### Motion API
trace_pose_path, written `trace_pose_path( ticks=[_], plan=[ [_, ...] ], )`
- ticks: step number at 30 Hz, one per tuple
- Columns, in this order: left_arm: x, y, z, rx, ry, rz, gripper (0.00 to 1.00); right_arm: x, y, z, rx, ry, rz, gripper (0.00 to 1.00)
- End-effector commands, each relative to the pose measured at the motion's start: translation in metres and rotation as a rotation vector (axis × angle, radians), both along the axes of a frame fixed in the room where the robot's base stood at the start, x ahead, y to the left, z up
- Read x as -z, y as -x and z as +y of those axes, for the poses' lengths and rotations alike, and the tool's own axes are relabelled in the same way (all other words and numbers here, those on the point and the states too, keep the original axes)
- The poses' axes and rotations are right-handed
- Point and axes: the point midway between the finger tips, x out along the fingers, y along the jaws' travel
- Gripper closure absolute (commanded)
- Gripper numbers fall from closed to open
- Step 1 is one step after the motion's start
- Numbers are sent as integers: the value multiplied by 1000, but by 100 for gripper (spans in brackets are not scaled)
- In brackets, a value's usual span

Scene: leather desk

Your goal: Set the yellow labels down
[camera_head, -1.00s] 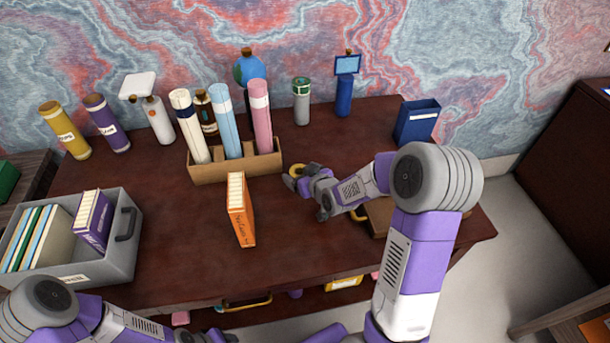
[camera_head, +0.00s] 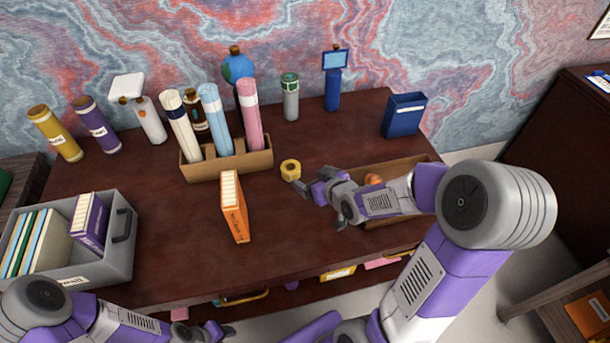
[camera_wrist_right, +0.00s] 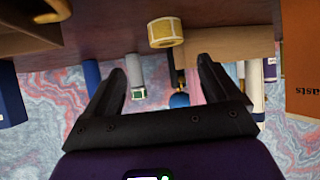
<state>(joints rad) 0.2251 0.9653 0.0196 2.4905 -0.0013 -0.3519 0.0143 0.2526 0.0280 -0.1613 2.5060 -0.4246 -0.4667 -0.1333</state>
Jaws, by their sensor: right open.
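The roll also shows near the top of the right wrist view (camera_wrist_right: 165,32), beyond the fingers. My right gripper (camera_head: 318,184) is just right of the roll, apart from it. Its fingers (camera_wrist_right: 160,75) are spread and empty. My left gripper (camera_head: 212,332) is low at the desk's front edge, small and partly cut off by the frame; its jaws are unclear.
An orange book (camera_head: 234,208) stands in front of the rack. A grey bin (camera_head: 122,240) with books is at left. A wooden tray (camera_head: 408,166) lies partly behind my right arm. A blue holder (camera_head: 404,115) and several bottles stand along the back.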

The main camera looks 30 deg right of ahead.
Motion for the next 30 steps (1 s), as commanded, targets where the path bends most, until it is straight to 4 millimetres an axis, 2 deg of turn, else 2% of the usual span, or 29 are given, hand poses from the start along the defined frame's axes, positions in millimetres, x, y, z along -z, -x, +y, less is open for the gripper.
trace_pose_path(
  ticks=[1,6,8,11,15,19,23,30],
  plan=[
    [-15,0,0,0,0,0,57,-5,-10,-6,6,7,46,11],
    [-63,0,0,0,0,-1,57,1,-47,-31,37,32,315,11],
    [-80,0,0,1,0,-1,57,2,-58,-36,37,39,418,11],
    [-105,0,0,1,0,-1,57,2,-74,-35,25,46,571,11],
    [-133,0,0,0,0,-1,57,-6,-93,-22,-15,52,735,11],
    [-150,0,0,0,0,-1,57,-14,-105,-4,-58,55,837,11],
    [-157,0,0,0,0,-1,57,-16,-110,6,-85,54,884,11],
    [-152,0,0,0,0,0,57,8,-112,9,-90,51,897,11]
  ],
)
